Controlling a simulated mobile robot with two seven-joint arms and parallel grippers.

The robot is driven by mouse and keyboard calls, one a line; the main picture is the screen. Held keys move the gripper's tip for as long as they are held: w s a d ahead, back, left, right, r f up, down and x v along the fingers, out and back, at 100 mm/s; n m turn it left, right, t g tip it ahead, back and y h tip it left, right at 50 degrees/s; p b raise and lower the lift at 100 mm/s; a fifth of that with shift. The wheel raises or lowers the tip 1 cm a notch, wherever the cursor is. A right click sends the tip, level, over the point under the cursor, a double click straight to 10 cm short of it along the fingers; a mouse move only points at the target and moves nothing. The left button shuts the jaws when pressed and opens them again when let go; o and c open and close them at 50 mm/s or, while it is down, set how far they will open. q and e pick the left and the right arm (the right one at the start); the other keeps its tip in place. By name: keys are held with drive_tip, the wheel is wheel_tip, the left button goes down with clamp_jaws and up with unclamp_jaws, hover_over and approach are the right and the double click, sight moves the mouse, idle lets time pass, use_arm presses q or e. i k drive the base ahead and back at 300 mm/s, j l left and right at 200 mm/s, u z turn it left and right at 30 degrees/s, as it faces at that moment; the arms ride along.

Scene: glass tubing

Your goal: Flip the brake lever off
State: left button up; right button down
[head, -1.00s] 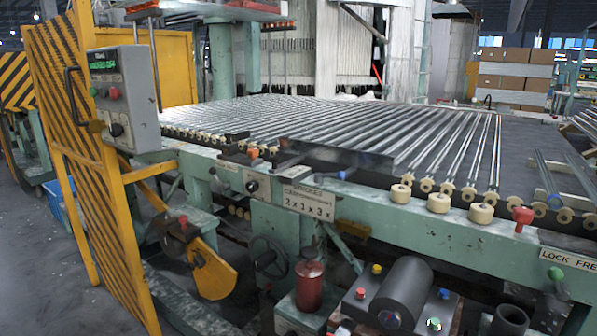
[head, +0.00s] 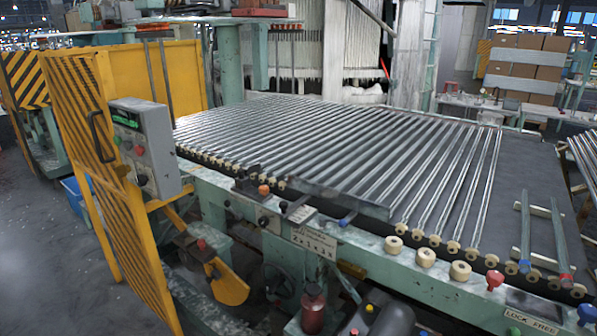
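No part in the head view carries a readable brake label, so I cannot tell which one is the brake lever. A red knob (head: 495,280) stands on the green front rail near the right. A sign reading "LOCK FREE" (head: 530,322) is below it, beside a green knob (head: 513,332) partly cut off by the lower edge. Neither of my grippers is in view.
A tube bed (head: 330,150) fills the middle. Several cream rollers (head: 425,257) line its front rail. A yellow mesh guard (head: 95,150) with a grey control box (head: 147,147) stands at the left. Two bars with coloured ends (head: 560,235) lie at the right. Grey floor is free at the far left.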

sight(277, 302)
drive_tip(key=i+j+z, duration=0.35)
drive_tip(key=j, duration=0.2)
drive_tip(key=i+j+z, duration=0.2)
drive_tip(key=j, duration=0.15)
drive_tip(key=i+j+z, duration=0.2)
drive_tip(key=j+z, duration=0.15)
drive_tip(key=j, duration=0.3)
drive_tip(key=i+j+z, duration=0.2)
drive_tip(key=j, duration=0.15)
drive_tip(key=k, duration=0.1)
